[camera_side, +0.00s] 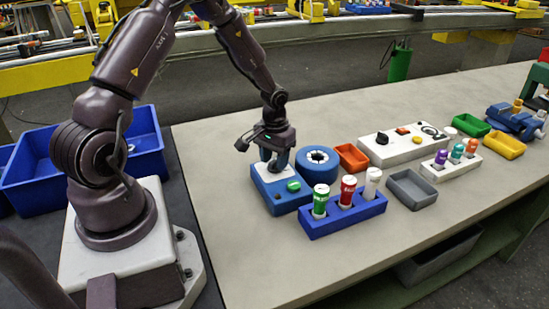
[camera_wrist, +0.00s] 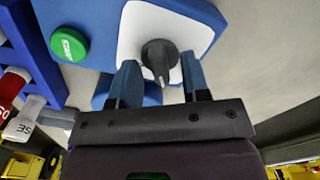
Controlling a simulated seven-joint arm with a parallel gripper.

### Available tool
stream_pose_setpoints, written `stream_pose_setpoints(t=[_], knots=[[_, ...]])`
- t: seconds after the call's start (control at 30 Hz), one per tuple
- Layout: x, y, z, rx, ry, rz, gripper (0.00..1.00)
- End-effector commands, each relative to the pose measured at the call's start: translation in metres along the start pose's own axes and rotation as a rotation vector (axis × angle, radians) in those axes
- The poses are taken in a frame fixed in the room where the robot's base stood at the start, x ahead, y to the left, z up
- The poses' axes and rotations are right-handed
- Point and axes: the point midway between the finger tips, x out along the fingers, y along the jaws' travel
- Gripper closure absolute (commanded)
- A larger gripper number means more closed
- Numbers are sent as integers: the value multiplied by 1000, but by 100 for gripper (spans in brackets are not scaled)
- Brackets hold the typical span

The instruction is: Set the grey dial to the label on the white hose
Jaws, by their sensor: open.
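The grey dial (camera_wrist: 158,56) sits on a white plate of the blue box (camera_wrist: 92,14), its narrow grip pointing down in the wrist view. In the side view, the blue box (camera_side: 283,203) stands under my gripper (camera_side: 271,163), which hides the dial. My gripper (camera_wrist: 160,65) is open, one finger on each side of the dial; whether they touch it is unclear. The white hose (camera_side: 372,184) stands upright in the blue rack (camera_side: 345,220), right of the red hose (camera_side: 348,191) and green hose (camera_side: 320,201). Its label is too small to read there.
A green button (camera_side: 294,185) is on the blue box. An orange bin (camera_side: 352,157), grey bin (camera_side: 412,189) and white control panel (camera_side: 403,145) stand to the right. The front of the table is clear.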

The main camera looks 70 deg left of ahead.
Motion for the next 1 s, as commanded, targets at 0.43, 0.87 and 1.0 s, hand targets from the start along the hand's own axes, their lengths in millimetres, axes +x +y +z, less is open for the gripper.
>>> stream_pose_setpoints(t=[0.43,0.87,1.0], knots=[[2,0,0,0,0,0,92],[1,0,0,47,0,0,100],[1,0,0,120,0,-1,100]])
